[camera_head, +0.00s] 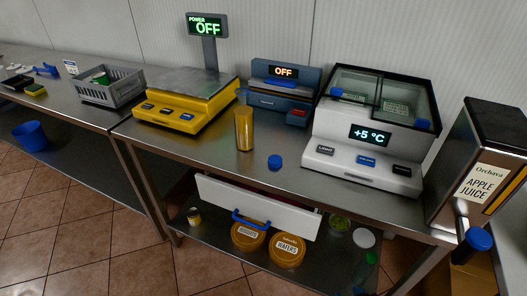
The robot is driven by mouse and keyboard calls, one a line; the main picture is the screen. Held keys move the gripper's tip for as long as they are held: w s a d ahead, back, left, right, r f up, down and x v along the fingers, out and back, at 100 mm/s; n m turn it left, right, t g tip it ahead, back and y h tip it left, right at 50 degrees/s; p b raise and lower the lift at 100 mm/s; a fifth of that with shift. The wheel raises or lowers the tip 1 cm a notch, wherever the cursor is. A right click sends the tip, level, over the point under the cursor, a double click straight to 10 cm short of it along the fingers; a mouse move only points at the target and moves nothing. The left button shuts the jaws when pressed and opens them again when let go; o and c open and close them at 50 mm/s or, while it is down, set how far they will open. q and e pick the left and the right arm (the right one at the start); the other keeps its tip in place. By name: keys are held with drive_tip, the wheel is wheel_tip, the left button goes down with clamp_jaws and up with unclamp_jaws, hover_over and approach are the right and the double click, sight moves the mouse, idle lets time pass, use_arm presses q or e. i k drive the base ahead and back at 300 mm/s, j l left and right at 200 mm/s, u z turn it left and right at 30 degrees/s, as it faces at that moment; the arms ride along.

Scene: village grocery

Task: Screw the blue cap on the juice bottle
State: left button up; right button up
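A tall container of amber liquid, apparently the juice bottle (244,130), stands upright on the steel counter. Its top is too small to make out clearly; a small bluish shape shows just above it. A blue cap (275,162) lies on the counter to the right of the bottle and nearer the front edge, apart from it. Neither of my grippers is in view.
A yellow scale (182,118) stands left of the bottle, and a blue-grey device (268,101) behind it. A white cooled display (368,158) and an apple juice dispenser (480,170) stand right. Below is a white drawer (215,193) with a blue handle. The counter around the cap is clear.

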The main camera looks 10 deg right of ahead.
sight(243, 108)
drive_tip(key=i+j, duration=0.25)
drive_tip(key=i+j+z, duration=0.15)
drive_tip(key=j, duration=0.25)
drive_tip(key=i+j, duration=0.3)
drive_tip(key=z, duration=0.05)
